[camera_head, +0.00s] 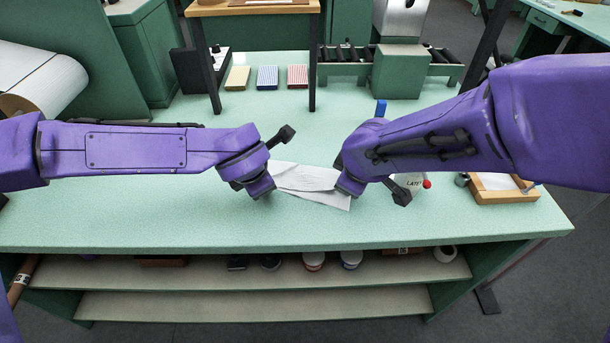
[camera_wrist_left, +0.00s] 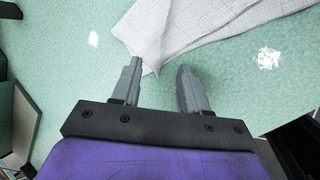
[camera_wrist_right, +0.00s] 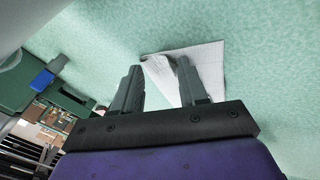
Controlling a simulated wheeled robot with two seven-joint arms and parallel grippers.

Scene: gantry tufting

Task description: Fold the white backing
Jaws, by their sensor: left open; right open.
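The white backing (camera_head: 312,184) lies on the green table between my two arms, with a faint grid and overlapping layers at its left part. In the left wrist view the backing (camera_wrist_left: 200,25) shows a folded-over flap, with a pointed corner between my fingers. My left gripper (camera_wrist_left: 158,82) is open, its fingers either side of that corner; I cannot tell whether they touch it. In the right wrist view the backing (camera_wrist_right: 200,70) lies beyond my right gripper (camera_wrist_right: 160,78), which is open with its fingertips near one corner. In the head view both grippers' fingers are hidden under my wrists.
A latex bottle (camera_head: 412,184) with a red tip and a wooden tray (camera_head: 505,196) stand right of my right arm. The table's front strip (camera_head: 300,228) is clear.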

